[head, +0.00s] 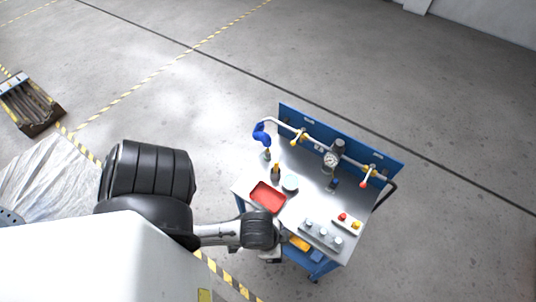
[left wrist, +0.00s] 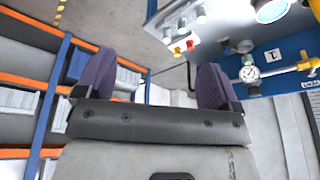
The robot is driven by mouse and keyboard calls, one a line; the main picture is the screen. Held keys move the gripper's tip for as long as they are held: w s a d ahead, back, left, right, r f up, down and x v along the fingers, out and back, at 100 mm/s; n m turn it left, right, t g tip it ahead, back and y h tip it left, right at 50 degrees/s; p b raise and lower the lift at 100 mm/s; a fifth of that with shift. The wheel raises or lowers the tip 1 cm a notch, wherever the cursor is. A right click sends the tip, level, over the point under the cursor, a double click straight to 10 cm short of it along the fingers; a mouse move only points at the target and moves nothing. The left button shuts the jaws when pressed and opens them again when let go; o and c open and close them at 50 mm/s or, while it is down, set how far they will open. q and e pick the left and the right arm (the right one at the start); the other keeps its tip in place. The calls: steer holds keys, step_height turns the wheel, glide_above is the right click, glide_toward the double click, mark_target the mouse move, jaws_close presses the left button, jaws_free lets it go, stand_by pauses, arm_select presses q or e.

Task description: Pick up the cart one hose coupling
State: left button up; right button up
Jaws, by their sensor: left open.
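The cart (head: 321,190) stands right of centre in the head view, with a metal top and a blue back panel. A blue hose (head: 262,134) hangs from the left end of its pipe. A small metal end (head: 266,155) at the hose's lower tip looks like the hose coupling, but it is too small to be sure. My left gripper (left wrist: 153,82) is open and empty, its dark pads wide apart in the left wrist view. In the head view its arm reaches the cart's front edge; the fingers are mostly hidden there. My right gripper is not in view.
A red tray (head: 268,196), a pale round dish (head: 290,183) and a rack of metal fittings (head: 322,235) lie on the cart top. A gauge (head: 330,160) and yellow-handled valves line the pipe. A pallet (head: 30,104) stands far left. The floor behind the cart is clear.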

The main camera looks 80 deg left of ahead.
arm_select(q)
steer(key=shift+c, duration=0.5)
steer(key=c, duration=0.4)
